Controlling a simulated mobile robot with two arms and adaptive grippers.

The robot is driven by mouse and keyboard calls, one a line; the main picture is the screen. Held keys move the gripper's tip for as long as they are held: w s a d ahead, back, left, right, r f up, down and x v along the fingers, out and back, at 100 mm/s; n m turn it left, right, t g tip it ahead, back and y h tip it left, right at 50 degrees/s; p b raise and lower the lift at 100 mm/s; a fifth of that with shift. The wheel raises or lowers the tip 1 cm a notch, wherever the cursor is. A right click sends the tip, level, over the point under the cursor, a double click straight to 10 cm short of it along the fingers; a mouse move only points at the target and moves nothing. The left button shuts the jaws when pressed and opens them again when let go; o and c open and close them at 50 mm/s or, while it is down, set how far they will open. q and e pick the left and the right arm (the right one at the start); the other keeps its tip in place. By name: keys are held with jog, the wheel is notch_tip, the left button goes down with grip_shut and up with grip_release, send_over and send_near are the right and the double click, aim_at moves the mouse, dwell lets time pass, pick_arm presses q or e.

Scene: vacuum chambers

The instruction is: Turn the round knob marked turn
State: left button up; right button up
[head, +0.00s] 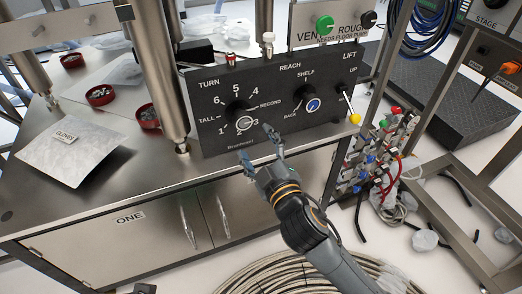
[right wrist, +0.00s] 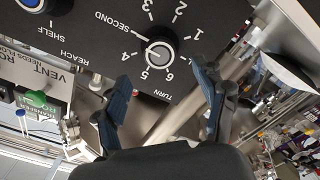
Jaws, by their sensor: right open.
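The round knob marked TURN (head: 243,123) is black with a silver face. It sits at the left of a black control panel (head: 215,146), ringed by numbers and the words TALL and SECOND. In the right wrist view the knob (right wrist: 160,54) lies just beyond and between the fingertips. My right gripper (head: 257,145) is open and empty in front of the panel, just below and right of the knob. Its two blue-grey fingers (right wrist: 163,82) stand apart, and no contact with the knob shows. My left gripper is not in view.
Right of it on the panel are the REACH knob (head: 312,104) with a blue face and the LIFT lever (head: 354,118) with a yellow tip. A metal post (head: 160,70) stands close left. Valves with coloured caps (head: 385,150) and tubing are at right.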

jog(key=shift+v, duration=1.2)
